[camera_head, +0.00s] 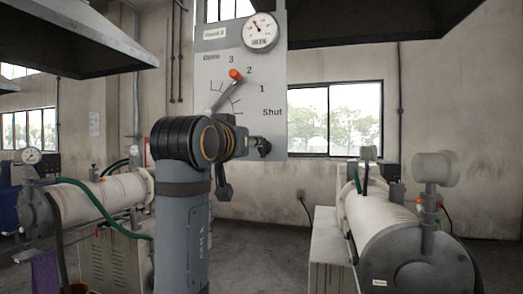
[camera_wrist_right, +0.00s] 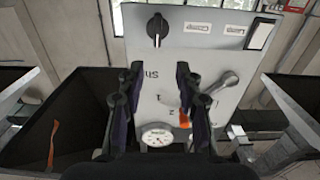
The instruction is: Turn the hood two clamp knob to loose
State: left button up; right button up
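The clamp knob (camera_wrist_right: 157,28) is black and round with a pale pointer mark. It sits on the pale hood panel (camera_wrist_right: 215,60), which appears upside down in the right wrist view. The pointer is toward the picture's bottom; two white labels lie to its right. My right gripper (camera_wrist_right: 157,72) is open and empty, its two dark fingers apart before the panel, with the knob beyond the tips. In the head view my right gripper (camera_head: 245,165) covers the panel's lower part; I cannot tell whether the dark shape there is finger or knob. My left gripper is not in view.
The panel has a lever with an orange tip (camera_head: 236,74), a 1-2-3 scale and a gauge (camera_head: 260,32). Dark hoods (camera_head: 70,40) hang above. White mills stand left (camera_head: 100,198) and right (camera_head: 400,235). Grey floor (camera_head: 260,245) lies open between them.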

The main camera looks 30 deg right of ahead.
aim_at(263, 148)
jog(key=p+x, duration=1)
jog(key=shift+d+p, duration=0.3)
jog(key=shift+s+a+r, duration=0.15)
jog(key=shift+r, duration=0.05)
jog(key=shift+c, duration=0.3)
grip_shut()
